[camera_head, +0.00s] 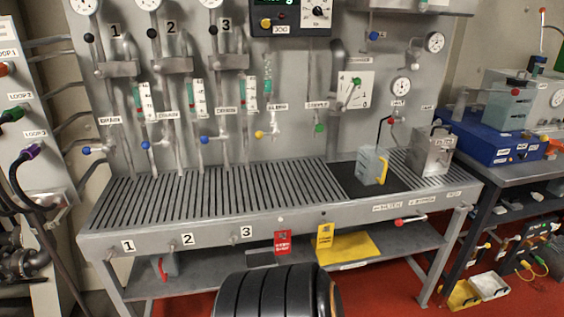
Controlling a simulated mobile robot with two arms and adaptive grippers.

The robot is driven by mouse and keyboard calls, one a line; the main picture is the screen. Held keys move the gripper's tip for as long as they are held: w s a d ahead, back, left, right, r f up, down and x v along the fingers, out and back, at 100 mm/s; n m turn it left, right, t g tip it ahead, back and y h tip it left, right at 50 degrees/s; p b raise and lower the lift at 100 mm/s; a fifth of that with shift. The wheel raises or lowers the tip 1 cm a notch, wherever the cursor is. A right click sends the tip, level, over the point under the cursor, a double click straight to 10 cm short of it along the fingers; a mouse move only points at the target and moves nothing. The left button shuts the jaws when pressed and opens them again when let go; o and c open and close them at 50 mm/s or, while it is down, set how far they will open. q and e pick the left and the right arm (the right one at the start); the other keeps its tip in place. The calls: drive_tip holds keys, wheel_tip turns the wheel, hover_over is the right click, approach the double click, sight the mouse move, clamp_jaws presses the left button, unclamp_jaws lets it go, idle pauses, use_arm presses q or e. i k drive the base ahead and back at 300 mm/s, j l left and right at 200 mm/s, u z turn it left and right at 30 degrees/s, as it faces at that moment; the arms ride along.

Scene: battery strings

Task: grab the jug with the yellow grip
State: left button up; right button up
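The jug with the yellow grip (371,165) is a pale grey-blue vessel. It stands upright on a dark square plate (347,180) at the right part of the slatted bench top. Its yellow grip (383,168) is on its right side, facing the front right. Neither of my grippers is in view, and nothing is seen touching the jug.
A grey metal box (432,150) stands on the bench right of the jug. A wall panel with valves and gauges rises behind. Another container with a red handle (163,267) sits on the lower shelf. The slatted top (220,195) left of the jug is clear.

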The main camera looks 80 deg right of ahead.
sight(372, 161)
drive_tip(key=z, duration=3.4)
